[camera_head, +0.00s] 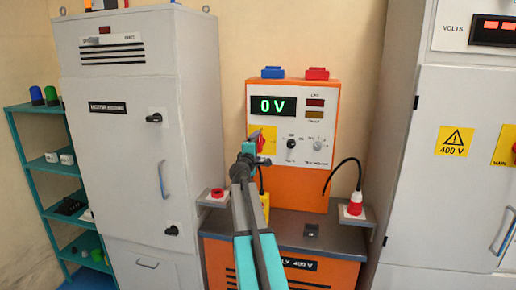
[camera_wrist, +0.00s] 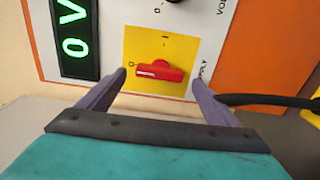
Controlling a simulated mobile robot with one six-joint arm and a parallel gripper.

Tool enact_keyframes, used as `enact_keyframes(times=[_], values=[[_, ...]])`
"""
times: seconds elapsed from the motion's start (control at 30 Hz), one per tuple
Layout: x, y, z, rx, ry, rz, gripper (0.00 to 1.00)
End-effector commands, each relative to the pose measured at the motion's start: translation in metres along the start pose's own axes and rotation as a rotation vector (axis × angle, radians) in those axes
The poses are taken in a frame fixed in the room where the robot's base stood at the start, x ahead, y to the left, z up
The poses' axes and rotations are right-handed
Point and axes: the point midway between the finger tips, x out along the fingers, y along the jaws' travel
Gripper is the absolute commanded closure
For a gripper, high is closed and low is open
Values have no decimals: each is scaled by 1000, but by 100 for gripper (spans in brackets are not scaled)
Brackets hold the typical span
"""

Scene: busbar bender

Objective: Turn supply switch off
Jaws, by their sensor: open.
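The supply switch is a red handle on a yellow plate, left of centre on the orange panel. In the wrist view the handle (camera_wrist: 160,71) lies level across the plate (camera_wrist: 160,88), its white-marked end toward the O mark; the I mark is above it. In the head view my gripper (camera_head: 257,150) is at the plate and partly hides the red handle (camera_head: 256,135). In the wrist view my gripper (camera_wrist: 160,82) is open, one finger on each side of the handle, with gaps visible. Contact with the panel cannot be told.
The green display (camera_head: 273,106) reads 0 V. A black knob (camera_head: 292,145) sits right of the switch. A grey cabinet (camera_head: 125,120) stands at left, another (camera_head: 455,160) at right.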

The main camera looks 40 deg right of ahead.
Motion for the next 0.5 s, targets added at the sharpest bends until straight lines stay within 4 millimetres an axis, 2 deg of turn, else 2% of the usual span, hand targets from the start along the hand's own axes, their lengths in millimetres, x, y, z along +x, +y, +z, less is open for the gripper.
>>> enact_keyframes(times=[0.03,0.5], values=[[-8,-1,1,0,0,0,15],[-56,-2,0,1,1,0,15]])
